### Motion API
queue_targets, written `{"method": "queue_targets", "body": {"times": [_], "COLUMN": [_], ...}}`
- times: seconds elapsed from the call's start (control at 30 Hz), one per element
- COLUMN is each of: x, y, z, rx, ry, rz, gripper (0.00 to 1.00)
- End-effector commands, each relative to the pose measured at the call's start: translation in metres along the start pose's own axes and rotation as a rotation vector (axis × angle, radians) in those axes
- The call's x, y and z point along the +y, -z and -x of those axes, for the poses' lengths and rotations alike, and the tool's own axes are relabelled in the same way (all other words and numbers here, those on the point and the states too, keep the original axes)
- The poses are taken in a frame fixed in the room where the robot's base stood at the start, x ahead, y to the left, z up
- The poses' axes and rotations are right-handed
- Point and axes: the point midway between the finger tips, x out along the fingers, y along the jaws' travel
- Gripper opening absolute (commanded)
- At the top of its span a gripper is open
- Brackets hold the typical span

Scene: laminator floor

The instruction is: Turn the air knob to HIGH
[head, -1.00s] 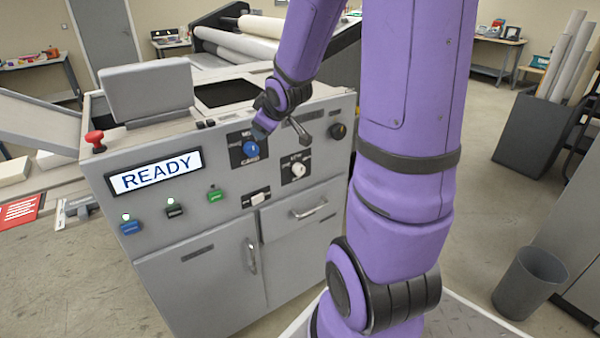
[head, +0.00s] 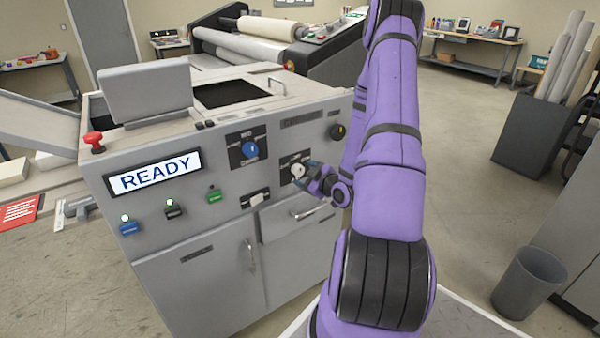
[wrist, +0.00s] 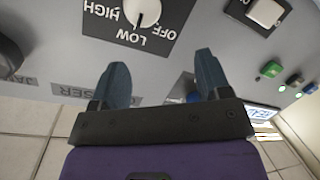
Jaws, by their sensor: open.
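The white round air knob (wrist: 142,10) sits on a black dial marked HIGH, LOW and OFF, cut off by the top edge of the wrist view. A dark line on the knob seems to point toward LOW. In the head view the knob (head: 297,170) is on the machine's front panel, below and right of a blue knob. My gripper (wrist: 160,66) is open and empty, its two blue-grey fingers spread and apart from the knob. In the head view my gripper (head: 312,178) is just right of and below the knob, close to the panel.
The blue knob (head: 250,149), a dark knob (head: 338,131) and a white switch (head: 257,199) are nearby on the panel. A drawer handle (head: 310,211) sticks out below. The display (head: 155,173) reads READY. A grey bin (head: 530,283) stands on the floor at right.

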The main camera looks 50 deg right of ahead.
Motion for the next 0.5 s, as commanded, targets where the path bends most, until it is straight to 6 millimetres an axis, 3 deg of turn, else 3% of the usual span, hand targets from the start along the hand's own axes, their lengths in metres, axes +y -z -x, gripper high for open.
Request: {"method": "queue_targets", "body": {"times": [0.03,0.2,0.5], "x": [-0.003,-0.007,-0.007], "y": [-0.013,-0.034,-0.043], "z": [0.006,0.023,0.028], "rx": [0.018,0.087,0.125], "ry": [-0.03,-0.123,-0.181], "rz": [-0.021,-0.057,-0.071], "gripper": [0.7,0.7,0.7]}}
